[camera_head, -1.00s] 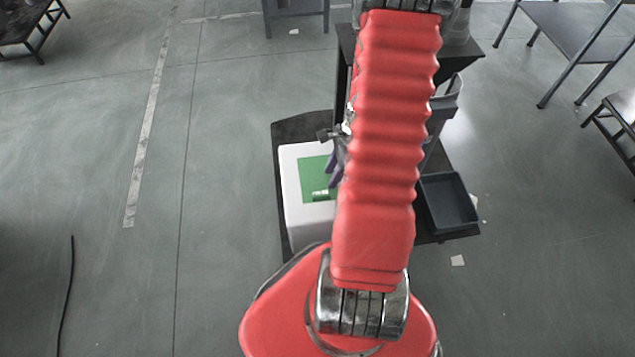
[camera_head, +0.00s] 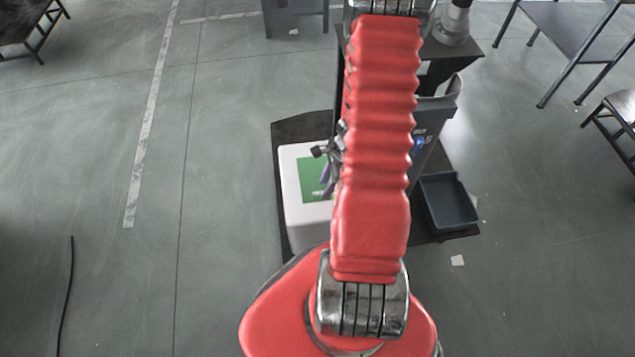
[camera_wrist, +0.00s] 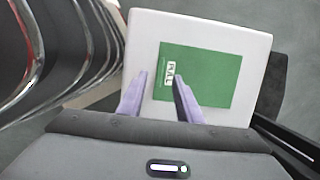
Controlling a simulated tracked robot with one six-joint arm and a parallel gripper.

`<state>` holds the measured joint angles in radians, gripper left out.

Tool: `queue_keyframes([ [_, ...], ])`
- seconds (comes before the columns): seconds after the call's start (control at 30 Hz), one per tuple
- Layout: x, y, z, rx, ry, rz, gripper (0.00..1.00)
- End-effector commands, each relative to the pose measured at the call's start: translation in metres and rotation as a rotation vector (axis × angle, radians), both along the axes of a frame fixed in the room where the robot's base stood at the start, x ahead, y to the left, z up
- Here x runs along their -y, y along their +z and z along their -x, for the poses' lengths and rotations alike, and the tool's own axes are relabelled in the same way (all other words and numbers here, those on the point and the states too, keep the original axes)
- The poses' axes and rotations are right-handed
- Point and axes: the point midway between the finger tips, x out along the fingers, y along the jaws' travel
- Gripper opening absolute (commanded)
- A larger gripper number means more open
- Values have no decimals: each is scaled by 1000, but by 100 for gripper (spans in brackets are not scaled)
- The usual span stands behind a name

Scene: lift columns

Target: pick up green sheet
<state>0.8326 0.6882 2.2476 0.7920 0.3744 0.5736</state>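The green sheet (camera_wrist: 210,78) lies flat on top of a white box (camera_wrist: 240,40), with a white label reading "FULL" on it. In the head view the sheet (camera_head: 313,180) is partly hidden behind my red arm. My gripper (camera_wrist: 160,82) is open and empty in the wrist view, its two purple-grey fingers apart. The right fingertip overlaps the sheet's left part by the label, and the left fingertip lies over the white top left of the sheet. I cannot tell the height above it.
The white box (camera_head: 300,225) stands on a dark platform (camera_head: 300,128). An empty dark tray (camera_head: 447,202) is at the platform's right. A grey bin (camera_head: 436,115) and a dark stand are behind my arm. Open floor lies to the left.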

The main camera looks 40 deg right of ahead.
Motion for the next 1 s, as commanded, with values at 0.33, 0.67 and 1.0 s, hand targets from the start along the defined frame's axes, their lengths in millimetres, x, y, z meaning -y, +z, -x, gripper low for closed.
queue_keyframes([
  [0.33,-4,-30,-3,-3,0,-2,32],
  [0.67,-8,-50,-7,-1,1,2,32],
  [1.0,-8,-49,-7,-1,1,2,32],
])
